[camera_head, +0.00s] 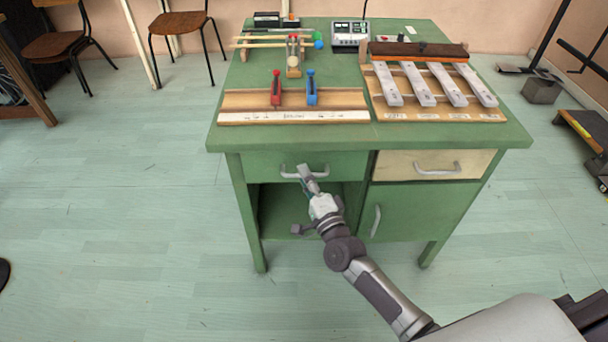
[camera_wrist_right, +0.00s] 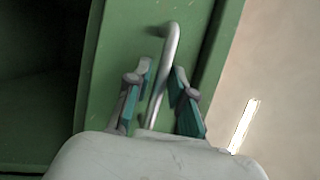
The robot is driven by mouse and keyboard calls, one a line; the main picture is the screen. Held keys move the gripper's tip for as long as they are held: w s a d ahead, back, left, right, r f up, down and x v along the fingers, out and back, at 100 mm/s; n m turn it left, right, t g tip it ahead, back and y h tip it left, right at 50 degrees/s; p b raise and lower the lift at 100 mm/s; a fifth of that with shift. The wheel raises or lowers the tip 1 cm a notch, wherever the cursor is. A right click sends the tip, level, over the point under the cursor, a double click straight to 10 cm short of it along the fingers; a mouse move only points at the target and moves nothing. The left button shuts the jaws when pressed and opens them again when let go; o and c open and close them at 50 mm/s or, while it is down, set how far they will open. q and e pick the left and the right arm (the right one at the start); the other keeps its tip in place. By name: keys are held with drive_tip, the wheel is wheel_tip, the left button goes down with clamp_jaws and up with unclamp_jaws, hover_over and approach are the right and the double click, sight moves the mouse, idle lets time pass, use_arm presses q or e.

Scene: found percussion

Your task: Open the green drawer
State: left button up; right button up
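The green drawer (camera_head: 345,163) is at the upper left of the green desk's front and looks closed, its face flush with the frame. Its grey bar handle (camera_head: 286,173) is partly covered by my right gripper (camera_head: 304,172). In the right wrist view, the handle (camera_wrist_right: 171,50) runs between the two teal-padded fingers of my right gripper (camera_wrist_right: 162,80). The fingers stand apart on either side of the bar, with a visible gap at least on the right side. My left gripper is in neither view.
The desk (camera_head: 385,135) has a cream drawer (camera_head: 405,165) on the right, a green cupboard door (camera_head: 410,208) below it and an open compartment under the green drawer. Slides and metal bars lie on the desktop. The floor in front is clear.

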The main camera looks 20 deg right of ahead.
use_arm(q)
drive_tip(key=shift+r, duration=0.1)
use_arm(e)
drive_tip(key=shift+w+r, duration=0.1)
drive_tip(key=shift+w, duration=0.25)
clamp_jaws()
drive_tip(key=shift+s+a, duration=0.1)
